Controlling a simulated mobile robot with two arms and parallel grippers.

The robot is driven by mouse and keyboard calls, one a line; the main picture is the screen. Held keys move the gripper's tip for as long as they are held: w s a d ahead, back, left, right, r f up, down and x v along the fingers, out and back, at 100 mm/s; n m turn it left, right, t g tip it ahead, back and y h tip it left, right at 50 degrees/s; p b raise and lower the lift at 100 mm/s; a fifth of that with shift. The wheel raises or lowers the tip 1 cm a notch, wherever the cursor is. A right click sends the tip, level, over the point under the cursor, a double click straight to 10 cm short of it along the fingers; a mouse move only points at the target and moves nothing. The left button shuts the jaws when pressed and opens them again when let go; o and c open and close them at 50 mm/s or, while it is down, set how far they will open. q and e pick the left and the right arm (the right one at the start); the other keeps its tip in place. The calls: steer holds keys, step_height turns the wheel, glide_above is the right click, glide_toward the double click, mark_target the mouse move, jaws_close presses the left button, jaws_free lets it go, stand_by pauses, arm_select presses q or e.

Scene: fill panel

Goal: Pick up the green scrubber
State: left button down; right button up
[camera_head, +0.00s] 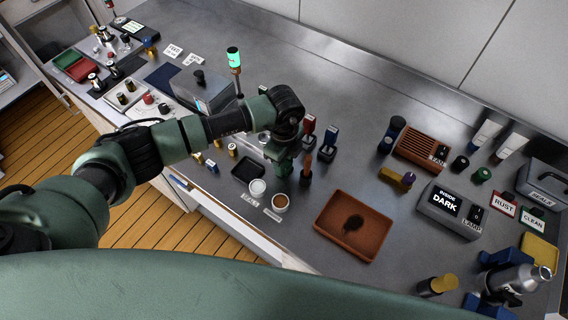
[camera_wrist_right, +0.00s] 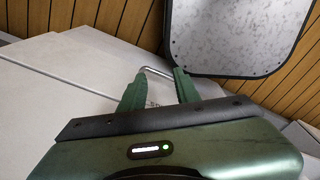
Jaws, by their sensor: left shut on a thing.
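My left gripper (camera_head: 281,166) points down over the worktop, left of centre in the head view. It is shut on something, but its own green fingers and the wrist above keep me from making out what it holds. I cannot pick out the green scrubber for certain. A small green round piece with a dark top (camera_head: 482,175) stands on the right of the worktop, apart from the gripper. My right gripper (camera_wrist_right: 160,90) shows in the right wrist view with its fingers apart, and a bent metal rod (camera_wrist_right: 157,71) shows beyond the fingertips.
On the worktop (camera_head: 330,90), a brown tray with a dark stain (camera_head: 372,208) lies right of the left gripper. A grey lamp box (camera_head: 432,213) is further right.

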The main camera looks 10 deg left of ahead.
arm_select(q)
steer(key=shift+r, duration=0.15)
step_height(320, 180, up, 6)
steer(key=p, duration=0.5)
step_height(320, 180, up, 14)
steer(key=shift+b, duration=0.45)
